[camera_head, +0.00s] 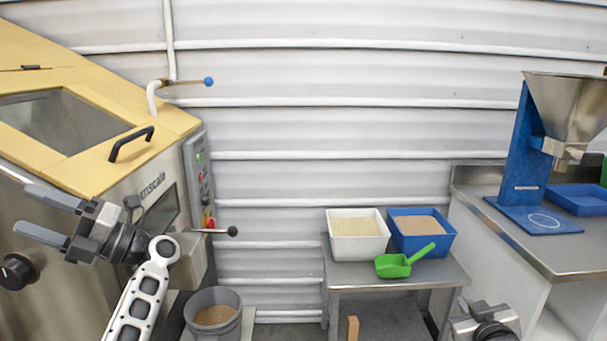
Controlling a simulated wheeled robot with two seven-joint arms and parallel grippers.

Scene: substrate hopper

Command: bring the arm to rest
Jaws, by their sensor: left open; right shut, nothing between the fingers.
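My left gripper (32,213) is at the left, its two dark fingers spread apart and pointing left. It is open and empty, in front of the steel front of the yellow-topped machine (70,140). My white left forearm rises from the bottom edge to it. My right gripper (464,305) shows at the bottom right, in front of the small table and the steel bench. It is shut with nothing in it, and most of its arm is below the picture.
A small steel table (400,277) carries a white bin (357,246), a blue bin (424,243) and a green scoop (393,267). A grey bucket (212,328) stands low beside the machine. A blue hopper stand (528,165) is on the right bench (540,252). A lever (215,231) sticks out.

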